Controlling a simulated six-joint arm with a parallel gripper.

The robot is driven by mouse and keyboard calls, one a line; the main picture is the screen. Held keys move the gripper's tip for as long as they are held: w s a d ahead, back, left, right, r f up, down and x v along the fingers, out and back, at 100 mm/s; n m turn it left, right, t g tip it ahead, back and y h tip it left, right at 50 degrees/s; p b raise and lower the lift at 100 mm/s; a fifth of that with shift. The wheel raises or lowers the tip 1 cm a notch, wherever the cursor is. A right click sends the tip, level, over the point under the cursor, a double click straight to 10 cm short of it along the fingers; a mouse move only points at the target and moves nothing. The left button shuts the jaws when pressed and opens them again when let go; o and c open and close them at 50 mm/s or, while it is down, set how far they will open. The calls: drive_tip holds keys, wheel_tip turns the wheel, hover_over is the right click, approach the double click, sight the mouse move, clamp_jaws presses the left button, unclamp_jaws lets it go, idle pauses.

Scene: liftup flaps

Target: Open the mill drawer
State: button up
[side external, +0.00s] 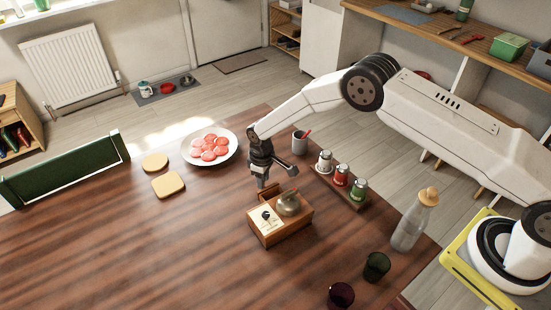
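I cannot tell whether this panel is the drawer front, and no open gap shows. My gripper (272,178) is dark and points down, just behind and above the mill. It looks apart from the knob. I see nothing clearly held.
A plate of red slices (209,147) and two bread slices (168,184) lie behind left. A grey cup (300,142) and a rack of capped jars (341,175) stand behind right. A bottle (411,222) and dark glasses (376,266) stand at right. The table's left front is clear.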

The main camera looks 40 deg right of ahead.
drive_tip(key=shift+r, duration=3.85)
drive_tip(key=shift+r, duration=0.1)
drive_tip(key=shift+s+d+r, duration=0.2)
drive_tip(key=shift+d+r, duration=0.1)
drive_tip(key=shift+r, duration=0.2)
drive_tip(key=s+d+r+m+t, duration=0.1)
drive_tip(key=s+d+r, duration=0.3)
drive_tip(key=s, duration=0.4)
drive_tip(key=s+d+r+m, duration=0.3)
drive_tip(key=s+d+r, duration=0.1)
drive_tip(key=s, duration=0.5)
drive_tip(key=s+d+r+m+t, duration=0.1)
drive_tip(key=s+d+r, duration=0.3)
drive_tip(key=s, duration=0.5)
drive_tip(key=shift+s+r+m+t, duration=0.15)
drive_tip(key=shift+r+m+t, duration=0.15)
drive_tip(key=shift+r+m, duration=0.5)
drive_tip(key=shift+r, duration=0.15)
